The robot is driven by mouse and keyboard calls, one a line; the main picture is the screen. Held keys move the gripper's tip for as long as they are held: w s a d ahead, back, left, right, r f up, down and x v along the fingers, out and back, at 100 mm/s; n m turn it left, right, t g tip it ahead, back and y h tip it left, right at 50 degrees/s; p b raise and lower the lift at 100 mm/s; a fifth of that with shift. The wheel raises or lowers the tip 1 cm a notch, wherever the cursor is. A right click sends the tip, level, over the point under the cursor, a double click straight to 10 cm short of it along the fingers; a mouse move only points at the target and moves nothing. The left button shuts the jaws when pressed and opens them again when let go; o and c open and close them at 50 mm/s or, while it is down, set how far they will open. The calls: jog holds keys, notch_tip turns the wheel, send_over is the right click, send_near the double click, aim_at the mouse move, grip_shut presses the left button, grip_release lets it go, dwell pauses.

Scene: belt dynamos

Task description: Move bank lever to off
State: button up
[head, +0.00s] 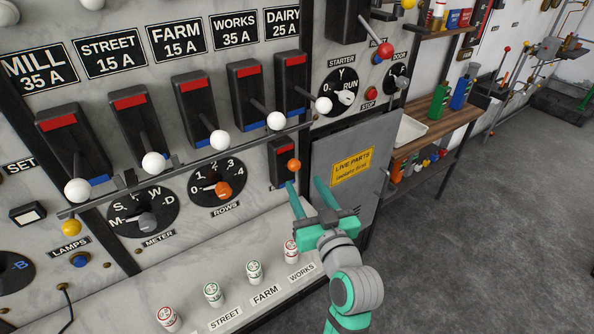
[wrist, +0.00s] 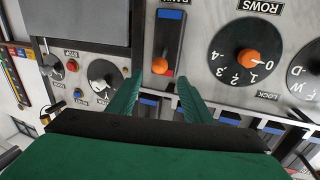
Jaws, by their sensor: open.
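The bank lever is a small black switch (head: 281,160) with an orange ball knob (head: 294,165), on the marble panel below the rail. Its upper end has a red mark. In the wrist view, which is upside down, the knob (wrist: 160,65) lies near the red end, away from the blue end (wrist: 170,14). My gripper (head: 305,184) is open and empty, pointing at the panel just below the knob. In the wrist view its two green fingertips (wrist: 160,79) lie either side of the knob in the picture. I cannot tell whether either touches it.
A rail with several large white-knobbed levers (head: 220,140) runs above. The rows dial (head: 217,183) is to the left. A grey "live parts" cabinet (head: 342,205) stands close on the right. Several fuses (head: 254,271) stand on the ledge below.

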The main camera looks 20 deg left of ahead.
aim_at(296, 169)
jog(key=x, duration=0.7)
jog(key=shift+w, duration=0.1)
